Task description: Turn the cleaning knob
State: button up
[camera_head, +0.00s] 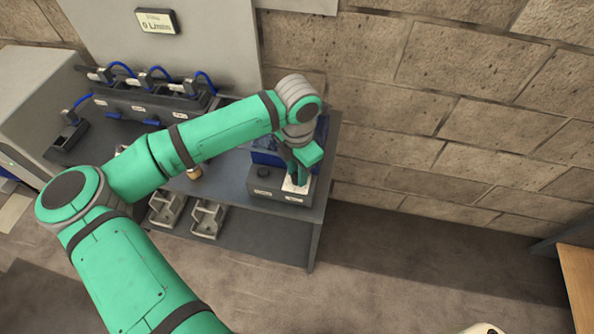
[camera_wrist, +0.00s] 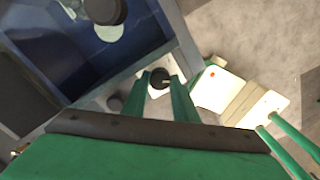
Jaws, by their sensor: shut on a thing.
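A black knob (camera_wrist: 160,78) with a small pale mark sits on a white plate on the dark control box, which shows in the head view (camera_head: 262,190). My gripper (camera_wrist: 165,82) is shut on this knob, one green finger on each side. In the head view my gripper (camera_head: 298,177) reaches down onto the white plate (camera_head: 296,187) at the box's right end, and hides the knob there. A second dark round knob or button (camera_head: 264,171) stands on the left part of the box; my gripper is apart from it.
A blue bin (camera_head: 267,157) stands right behind the box and fills the upper left of the wrist view. Left along the grey bench are dark units with blue cables (camera_head: 160,75). Grey trays (camera_head: 207,217) sit on the lower shelf.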

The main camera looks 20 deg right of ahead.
jog(key=n, duration=0.4)
jog(key=shift+r, duration=0.1)
jog(key=n, duration=0.3)
jog(key=shift+n, duration=0.4)
jog(key=n, duration=0.4)
jog(key=shift+n, duration=0.3)
jog(key=shift+w+n, duration=0.1)
jog(key=shift+n, duration=1.7)
jog(key=o, duration=0.8)
